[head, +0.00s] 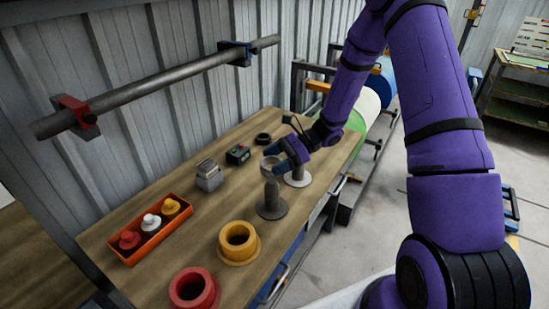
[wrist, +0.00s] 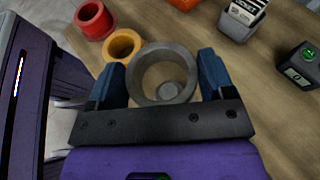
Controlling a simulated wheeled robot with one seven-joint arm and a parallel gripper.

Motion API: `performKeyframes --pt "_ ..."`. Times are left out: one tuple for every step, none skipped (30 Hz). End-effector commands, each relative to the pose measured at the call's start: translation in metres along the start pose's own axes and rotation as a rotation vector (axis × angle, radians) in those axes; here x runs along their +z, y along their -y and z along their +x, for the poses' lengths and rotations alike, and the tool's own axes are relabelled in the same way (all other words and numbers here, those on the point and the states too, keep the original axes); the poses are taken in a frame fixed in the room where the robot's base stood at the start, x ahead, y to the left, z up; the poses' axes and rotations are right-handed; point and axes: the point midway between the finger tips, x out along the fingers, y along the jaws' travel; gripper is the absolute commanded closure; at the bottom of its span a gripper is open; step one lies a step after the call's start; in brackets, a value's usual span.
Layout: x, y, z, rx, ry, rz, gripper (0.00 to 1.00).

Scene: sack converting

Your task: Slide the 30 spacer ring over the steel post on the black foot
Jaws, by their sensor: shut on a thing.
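My gripper (head: 277,160) is shut on a grey ring (head: 269,164), which it holds roughly level; the ring also shows between the blue fingers in the wrist view (wrist: 143,70). In the head view the ring is at the top of a grey post (head: 271,190) on a dark round foot (head: 272,210). Through the ring's hole, the wrist view shows a round grey post top (wrist: 170,91), off-centre toward the lower right. I cannot tell whether the post top is inside the ring or just below it. The number on the ring is not readable.
A second, paler foot (head: 299,181) stands just behind, partly hidden by my gripper. A yellow flanged ring (head: 238,255) and a red one (head: 193,304) are in front. An orange tray (head: 150,246), a grey card holder (head: 209,181), a black device (head: 238,156) and a black ring (head: 263,135) lie further back.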

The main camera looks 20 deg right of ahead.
Motion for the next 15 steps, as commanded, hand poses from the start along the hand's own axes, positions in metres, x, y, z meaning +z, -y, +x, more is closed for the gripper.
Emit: performKeyframes --pt "-0.002 0.000 0.001 0.000 0.001 0.001 0.62" --pt "-0.004 0.000 0.002 0.000 0.001 0.001 0.62" --pt "-0.005 0.000 0.002 0.000 0.001 0.001 0.62" --pt "-0.007 0.000 0.003 0.000 0.001 0.001 0.62" --pt "-0.008 0.000 0.004 0.000 0.001 0.001 0.62" --pt "-0.010 0.000 0.004 0.000 0.001 0.001 0.62" --pt "-0.012 0.000 0.005 0.000 0.001 0.000 0.62" --pt "-0.013 0.000 0.005 0.000 0.001 0.000 0.62" --pt "-0.015 0.000 0.006 0.000 0.001 0.000 0.62" --pt "-0.016 0.000 0.006 -0.001 0.000 0.000 0.62" --pt "-0.018 0.000 0.007 -0.001 0.000 0.000 0.62" --pt "-0.019 0.000 0.008 -0.001 0.000 0.000 0.62" --pt "-0.021 0.000 0.008 -0.001 0.000 0.001 0.62" --pt "-0.022 0.000 0.009 -0.001 0.000 0.001 0.62" --pt "-0.024 0.000 0.010 -0.001 0.000 0.001 0.62"
